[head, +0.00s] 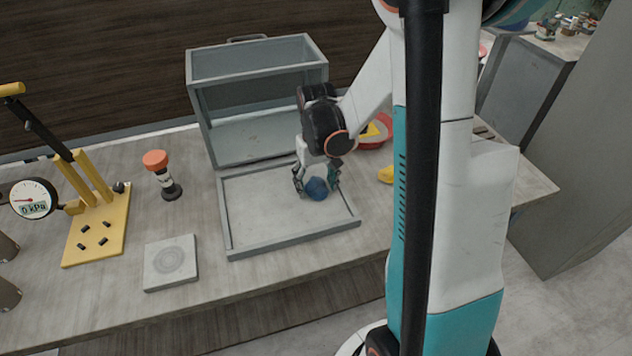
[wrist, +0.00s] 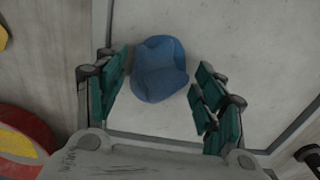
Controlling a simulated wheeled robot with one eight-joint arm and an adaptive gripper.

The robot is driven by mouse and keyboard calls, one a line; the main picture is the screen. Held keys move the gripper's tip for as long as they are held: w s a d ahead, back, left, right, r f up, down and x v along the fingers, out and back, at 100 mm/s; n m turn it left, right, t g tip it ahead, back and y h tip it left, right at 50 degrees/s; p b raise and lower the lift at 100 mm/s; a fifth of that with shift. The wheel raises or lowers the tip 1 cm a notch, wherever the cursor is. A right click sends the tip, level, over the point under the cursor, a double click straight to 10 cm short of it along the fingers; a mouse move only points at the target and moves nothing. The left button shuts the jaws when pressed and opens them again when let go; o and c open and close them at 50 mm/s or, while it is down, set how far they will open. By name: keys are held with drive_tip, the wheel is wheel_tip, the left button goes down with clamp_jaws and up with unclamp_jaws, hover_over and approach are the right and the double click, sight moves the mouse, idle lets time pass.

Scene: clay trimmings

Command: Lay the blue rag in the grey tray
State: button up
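The blue rag (head: 317,189) is a crumpled lump inside the grey tray (head: 292,241), near its right side, and looks to be resting on the tray floor. In the wrist view the rag (wrist: 160,70) shows against the pale tray floor. My gripper (head: 317,184) is low over the tray, with a finger on each side of the rag. In the wrist view my gripper (wrist: 162,75) is open, with gaps between its green finger pads and the rag.
A grey open-fronted box (head: 257,107) stands directly behind the tray. A red and yellow bowl (head: 374,137) and a yellow piece (head: 386,174) are to the right. A yellow gauge stand (head: 100,232), an orange-topped tool (head: 163,175) and a square slab (head: 170,263) are left.

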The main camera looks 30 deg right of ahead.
sight(316, 182)
idle(0.3)
wheel_tip(316, 182, up, 12)
drive_tip(key=p, duration=0.4)
drive_tip(key=shift+r+p, duration=0.2)
drive_tip(key=shift+p, duration=0.15)
